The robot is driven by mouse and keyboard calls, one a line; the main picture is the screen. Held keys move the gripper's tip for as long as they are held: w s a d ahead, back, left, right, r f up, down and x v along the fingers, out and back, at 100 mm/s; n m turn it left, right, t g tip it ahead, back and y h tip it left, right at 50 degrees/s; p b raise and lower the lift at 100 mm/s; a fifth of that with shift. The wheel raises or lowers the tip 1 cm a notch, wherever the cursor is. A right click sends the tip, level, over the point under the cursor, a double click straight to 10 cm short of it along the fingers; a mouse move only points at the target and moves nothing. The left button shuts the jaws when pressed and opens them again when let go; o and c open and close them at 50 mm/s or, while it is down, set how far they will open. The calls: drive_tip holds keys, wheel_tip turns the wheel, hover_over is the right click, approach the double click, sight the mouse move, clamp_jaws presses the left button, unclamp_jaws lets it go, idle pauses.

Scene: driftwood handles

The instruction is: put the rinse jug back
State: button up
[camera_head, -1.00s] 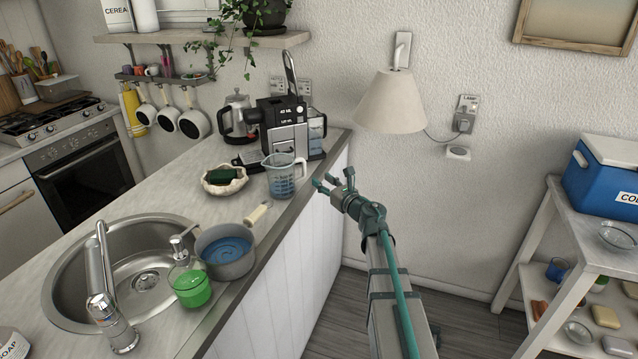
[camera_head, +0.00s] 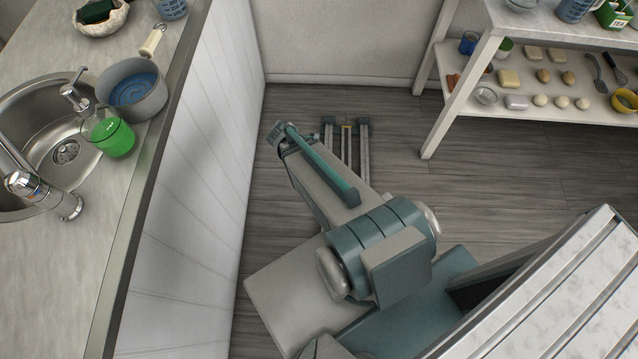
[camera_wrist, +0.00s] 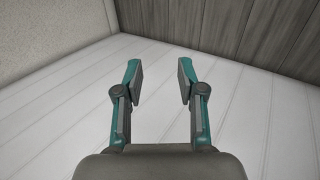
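A clear measuring jug (camera_head: 172,8) with blue markings stands on the counter at the upper left of the head view, cut by the top edge. A second, similar blue-marked jug (camera_head: 576,9) stands on the white side table at the upper right, also cut off. No label shows which one is the rinse jug. My gripper (camera_wrist: 160,75) is open and empty in the wrist view, facing the white panelled side of the counter (camera_wrist: 245,100). In the head view my gripper (camera_head: 279,133) is low beside that panelling, below the counter top and apart from both jugs.
On the counter are a pot (camera_head: 152,103) of blue liquid with its handle pointing away, a green soap dispenser (camera_head: 112,138), a sponge bowl (camera_head: 101,20) and the sink (camera_head: 55,125). The white side table (camera_head: 480,60) has a lower shelf of small items.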

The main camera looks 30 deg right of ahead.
drive_tip(key=s+a+f+m+g+y, duration=0.1)
drive_tip(key=s+a+f+m+g, duration=0.2)
drive_tip(key=s, duration=0.9)
drive_tip(key=s+a+f+m+g+y, duration=0.1)
drive_tip(key=s+a+f+m+g, duration=0.2)
drive_tip(key=s, duration=0.9)
drive_tip(key=s+a+f+m+g+y, duration=0.2)
drive_tip(key=s+a+m+g, duration=0.3)
drive_tip(key=s, duration=0.7)
drive_tip(key=shift+s+a+f+g, duration=0.25)
drive_tip(key=shift+f+g, duration=0.25)
drive_tip(key=shift+g, duration=0.2)
